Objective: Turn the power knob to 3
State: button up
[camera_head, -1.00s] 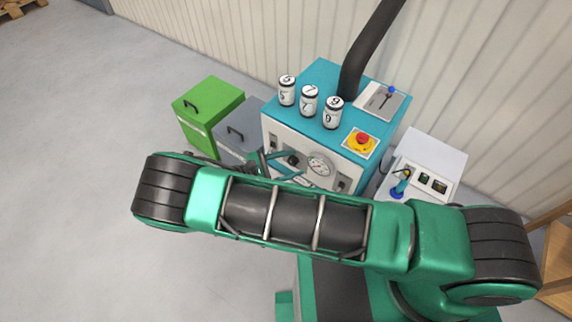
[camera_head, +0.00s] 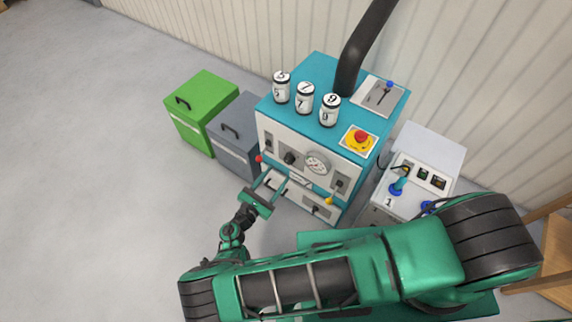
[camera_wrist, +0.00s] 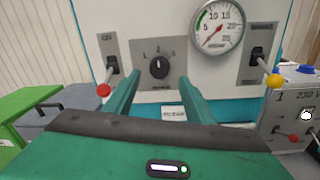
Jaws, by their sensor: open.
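The black power knob (camera_wrist: 158,67) sits on a grey plate on the machine's front panel, with marks around its top. Its white pointer line looks roughly upward, near the middle mark. In the head view the knob (camera_head: 290,158) is a small dark spot left of the gauge. My gripper (camera_head: 274,183) is open and empty, in front of the panel and apart from the knob. In the wrist view its two green fingers (camera_wrist: 159,80) point at the panel, with the knob framed between and just above their tips.
A red-balled lever (camera_wrist: 104,90) is left of the knob and a yellow-balled lever (camera_wrist: 274,81) is right. A round gauge (camera_wrist: 216,26) is above right. Green (camera_head: 203,115) and grey cabinets (camera_head: 236,135) stand left, a white control box (camera_head: 428,150) right. Floor at left is clear.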

aim_at(288, 162)
jog(key=shift+x, duration=3.2)
jog(key=shift+a, duration=0.1)
jog(key=c, duration=1)
jog(key=shift+d, duration=0.25)
jog(key=shift+c, duration=0.2)
jog(key=shift+a, duration=0.1)
